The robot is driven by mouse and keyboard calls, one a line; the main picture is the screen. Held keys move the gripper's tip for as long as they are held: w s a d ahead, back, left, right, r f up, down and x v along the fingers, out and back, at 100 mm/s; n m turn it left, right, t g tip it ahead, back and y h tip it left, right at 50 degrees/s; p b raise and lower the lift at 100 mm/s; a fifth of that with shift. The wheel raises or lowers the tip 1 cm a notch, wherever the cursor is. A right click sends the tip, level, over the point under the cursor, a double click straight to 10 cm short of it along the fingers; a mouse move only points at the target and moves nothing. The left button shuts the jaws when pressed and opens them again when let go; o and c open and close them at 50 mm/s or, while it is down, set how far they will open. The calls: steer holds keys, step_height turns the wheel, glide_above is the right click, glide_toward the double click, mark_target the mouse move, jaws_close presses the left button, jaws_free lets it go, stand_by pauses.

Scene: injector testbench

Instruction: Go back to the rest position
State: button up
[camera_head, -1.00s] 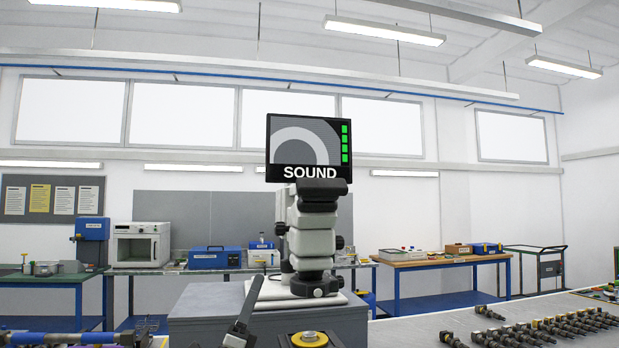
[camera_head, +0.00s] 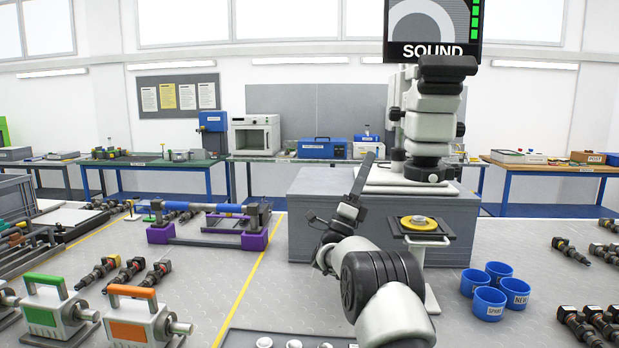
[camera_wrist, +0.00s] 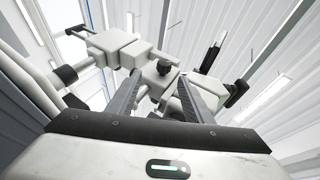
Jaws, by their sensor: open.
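My gripper (camera_head: 367,160) shows from the side in the head view, its dark fingers pointing up and slightly right. It stands in front of the grey block, left of the white and black microscope-like instrument (camera_head: 433,130). In the wrist view my gripper (camera_wrist: 160,78) has its two fingers apart with nothing held between them. The instrument (camera_wrist: 115,48) shows beyond the fingers there. I cannot tell the exact gap between fingers and instrument. My arm comes up from the bottom of the head view.
The grey block (camera_head: 310,225) carries the instrument; a yellow ring fixture (camera_head: 418,222) sits in front. Blue cups (camera_head: 489,303) stand right of my arm. A screen (camera_head: 433,28) reads SOUND.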

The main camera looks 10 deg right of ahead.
steer(key=w+a+r+n+t+y, duration=0.1)
steer(key=a+r+n+t+y, duration=0.2)
steer(key=n+y, duration=0.4)
steer(key=w+a+r+n+t+y, duration=0.1)
steer(key=r+n+t+y, duration=0.2)
steer(key=r+n+y, duration=0.35)
steer(key=s+a+f+n+g+y, duration=0.2)
steer(key=s+a+n+g+y, duration=0.3)
steer(key=n+y, duration=0.4)
steer(key=s+f+n+g, duration=0.4)
steer(key=s+f, duration=0.4)
steer(key=s, duration=0.7)
steer(key=s+f+n+g, duration=0.45)
steer(key=s+f, duration=0.45)
steer(key=s, duration=0.5)
steer(key=s+f+n+g, duration=0.4)
steer(key=s+f, duration=0.4)
steer(key=s, duration=0.7)
step_height(320, 180, up, 17)
steer(key=s+p, duration=0.2)
steer(key=p, duration=1.6)
steer(key=shift+r+g, duration=0.2)
steer(key=shift+g, duration=0.25)
steer(key=shift+a+y, duration=0.1)
steer(key=shift+y, duration=0.15)
